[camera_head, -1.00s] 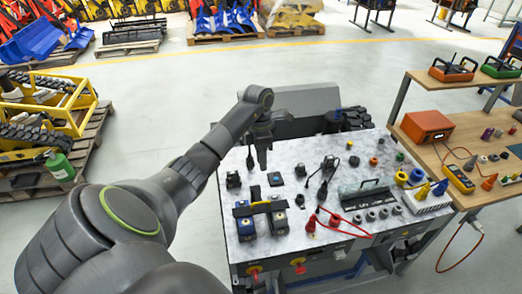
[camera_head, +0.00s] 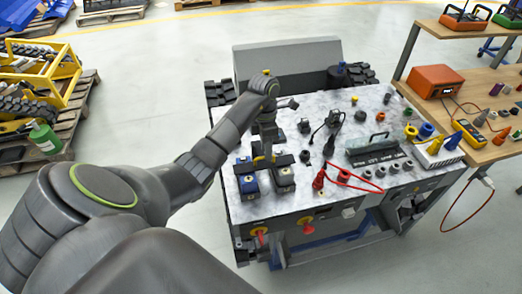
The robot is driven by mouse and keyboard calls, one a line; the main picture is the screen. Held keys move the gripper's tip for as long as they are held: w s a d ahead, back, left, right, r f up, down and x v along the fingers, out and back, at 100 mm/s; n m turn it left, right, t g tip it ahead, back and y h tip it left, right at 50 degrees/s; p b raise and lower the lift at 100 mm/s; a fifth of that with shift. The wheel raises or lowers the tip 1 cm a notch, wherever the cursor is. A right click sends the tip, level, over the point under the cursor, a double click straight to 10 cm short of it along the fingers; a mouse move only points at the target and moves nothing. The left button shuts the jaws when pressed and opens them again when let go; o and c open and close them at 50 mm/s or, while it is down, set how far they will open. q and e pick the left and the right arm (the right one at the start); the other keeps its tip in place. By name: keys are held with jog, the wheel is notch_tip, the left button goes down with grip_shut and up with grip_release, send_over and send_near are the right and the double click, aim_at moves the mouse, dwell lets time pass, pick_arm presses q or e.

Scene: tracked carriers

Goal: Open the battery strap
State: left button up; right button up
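Two batteries stand side by side on the carrier's light grey top (camera_head: 330,120): a blue-sided left one (camera_head: 248,185) and a dark right one (camera_head: 284,180) with some yellow. The dark battery strap (camera_head: 284,160) lies across the tops of both. My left gripper (camera_head: 267,150) points down right over the strap's middle, between the batteries. Its fingertips are small and dark against the strap, so I cannot tell whether they touch it or how far apart they are. The gripper hides the strap's middle. My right gripper is not in view.
A wooden bench (camera_head: 470,100) with an orange box (camera_head: 435,81) is at the right. A pallet with yellow frames (camera_head: 45,90) is at the left.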

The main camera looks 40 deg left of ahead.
pick_arm(q)
jog(key=shift+d+f, duration=0.1)
jog(key=shift+f, duration=0.3)
grip_shut()
